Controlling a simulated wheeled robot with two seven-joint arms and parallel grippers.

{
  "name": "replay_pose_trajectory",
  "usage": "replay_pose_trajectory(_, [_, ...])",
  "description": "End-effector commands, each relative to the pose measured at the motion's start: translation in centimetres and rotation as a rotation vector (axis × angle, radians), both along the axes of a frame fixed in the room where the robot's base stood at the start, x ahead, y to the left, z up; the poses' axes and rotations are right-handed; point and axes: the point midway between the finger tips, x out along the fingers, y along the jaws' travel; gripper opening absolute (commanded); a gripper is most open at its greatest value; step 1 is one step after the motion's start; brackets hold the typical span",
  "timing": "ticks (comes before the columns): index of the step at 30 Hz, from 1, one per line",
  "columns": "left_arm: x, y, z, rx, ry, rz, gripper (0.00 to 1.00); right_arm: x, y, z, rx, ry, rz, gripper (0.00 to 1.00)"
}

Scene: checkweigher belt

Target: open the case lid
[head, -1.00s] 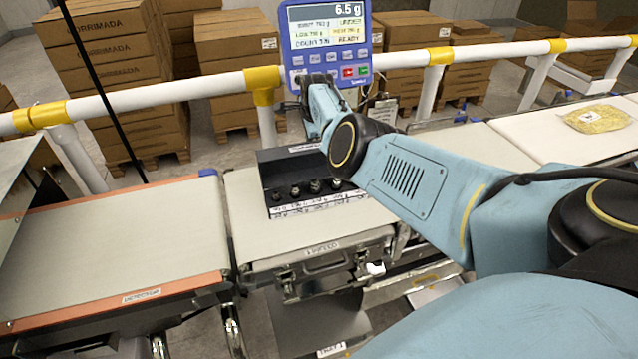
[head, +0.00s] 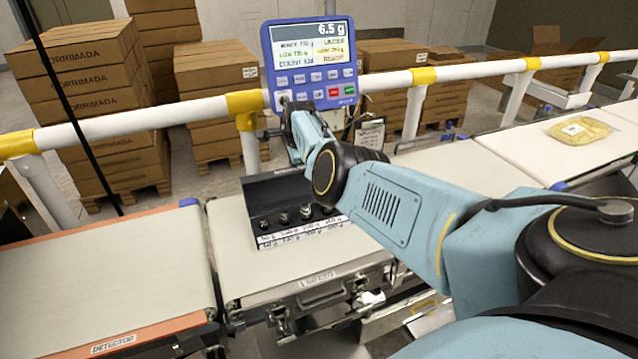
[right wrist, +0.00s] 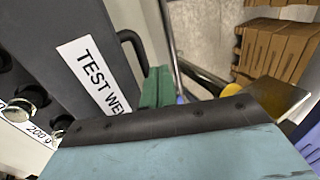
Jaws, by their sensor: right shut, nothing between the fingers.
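The black test-weight case (head: 258,231) sits on the belt in the head view, with several metal weights showing in its labelled front part. Its black lid (head: 265,191) stands raised behind the weights. In the right wrist view the dark lid (right wrist: 65,25) fills the left, with a white "TEST WE…" label and a black handle (right wrist: 130,40) at its edge. My right gripper (head: 291,108) is shut and empty, beyond the case and in front of the blue display. Its green fingertips (right wrist: 158,86) appear close beside the handle; contact cannot be told. My left gripper is out of view.
A blue display (head: 310,60) reading 6.5 g stands behind the case, by a white and yellow rail (head: 180,108). A yellow packet (head: 581,130) lies on the far right belt. The left belt is clear.

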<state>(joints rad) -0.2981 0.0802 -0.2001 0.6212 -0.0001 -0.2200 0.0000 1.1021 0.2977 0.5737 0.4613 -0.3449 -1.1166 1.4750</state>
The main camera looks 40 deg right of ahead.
Motion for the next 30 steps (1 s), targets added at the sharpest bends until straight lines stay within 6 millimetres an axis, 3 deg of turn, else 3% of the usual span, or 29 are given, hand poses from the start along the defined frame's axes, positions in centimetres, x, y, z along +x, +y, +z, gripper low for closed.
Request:
replay_pose_trajectory(14, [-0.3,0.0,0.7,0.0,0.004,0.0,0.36,-0.1,-0.2,0.8,0.0,0.0,-0.002,0.0])
replay_pose_trajectory(22, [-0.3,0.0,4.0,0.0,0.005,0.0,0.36,-0.3,-1.0,4.6,0.0,0.0,-0.013,0.0])
replay_pose_trajectory(30, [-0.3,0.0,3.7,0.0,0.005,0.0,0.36,0.4,-1.3,10.3,-0.001,-0.004,-0.012,0.0])
